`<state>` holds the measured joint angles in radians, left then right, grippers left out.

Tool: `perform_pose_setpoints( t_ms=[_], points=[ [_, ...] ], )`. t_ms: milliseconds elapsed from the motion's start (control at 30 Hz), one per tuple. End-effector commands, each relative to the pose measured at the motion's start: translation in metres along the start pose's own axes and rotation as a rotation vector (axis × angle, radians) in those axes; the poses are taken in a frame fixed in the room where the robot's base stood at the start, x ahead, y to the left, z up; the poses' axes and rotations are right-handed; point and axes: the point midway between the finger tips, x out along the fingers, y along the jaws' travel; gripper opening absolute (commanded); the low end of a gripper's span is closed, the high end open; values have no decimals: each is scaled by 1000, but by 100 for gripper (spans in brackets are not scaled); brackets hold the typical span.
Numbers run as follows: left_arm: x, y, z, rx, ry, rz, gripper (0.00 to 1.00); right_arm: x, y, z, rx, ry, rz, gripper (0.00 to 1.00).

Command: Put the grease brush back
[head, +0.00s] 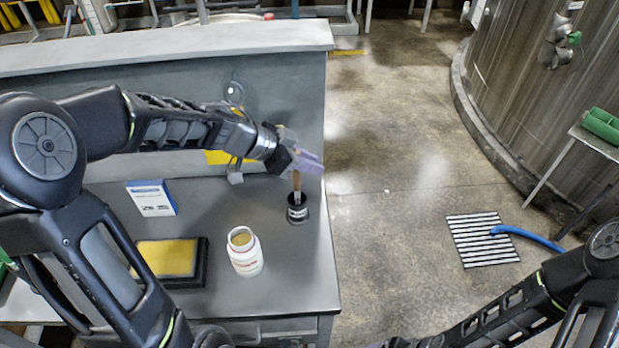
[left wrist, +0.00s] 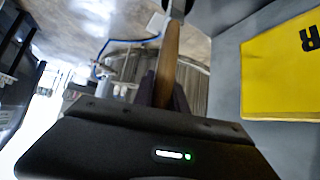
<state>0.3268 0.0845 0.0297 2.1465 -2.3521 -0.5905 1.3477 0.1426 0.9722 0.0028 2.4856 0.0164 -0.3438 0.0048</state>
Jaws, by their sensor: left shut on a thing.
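The grease brush (head: 297,183) has a wooden handle and hangs upright with its lower end down. My left gripper (head: 306,161) is shut on the upper handle; the handle also shows between the fingers in the left wrist view (left wrist: 171,52). Right below is a small black holder (head: 298,214) with a white label, near the right edge of the bench. The brush's lower end is at the holder's mouth; I cannot tell how far inside it is. My right arm comes in at the lower right, but its fingers cannot be made out.
On the grey bench (head: 215,230) stand an open white jar (head: 245,254), a black tray with a yellow pad (head: 166,258) and a blue-and-white box (head: 152,198). A raised back panel rises behind. On the floor to the right are a striped grate (head: 482,240) and blue hose (head: 530,236).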

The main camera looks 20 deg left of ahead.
Motion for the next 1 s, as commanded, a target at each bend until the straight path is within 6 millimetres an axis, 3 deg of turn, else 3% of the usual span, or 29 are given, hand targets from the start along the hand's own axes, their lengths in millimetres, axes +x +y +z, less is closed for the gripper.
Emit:
perform_pose_setpoints(
  t_ms=[367, 767, 800, 1000],
  points=[
    [33, 0, 36, -3, -1, 1, 0, 17, 4, -1, -3, 5, -5, 81],
    [35, 0, 38, -1, 0, 1, 0, 16, 3, 0, -3, 6, -6, 81],
    [36, 0, 39, -1, 0, 1, 18, 16, 3, 0, -3, 6, -6, 81],
    [36, 0, 38, -1, 0, 0, 35, 16, 3, -1, -3, 6, -6, 81]
  ],
)
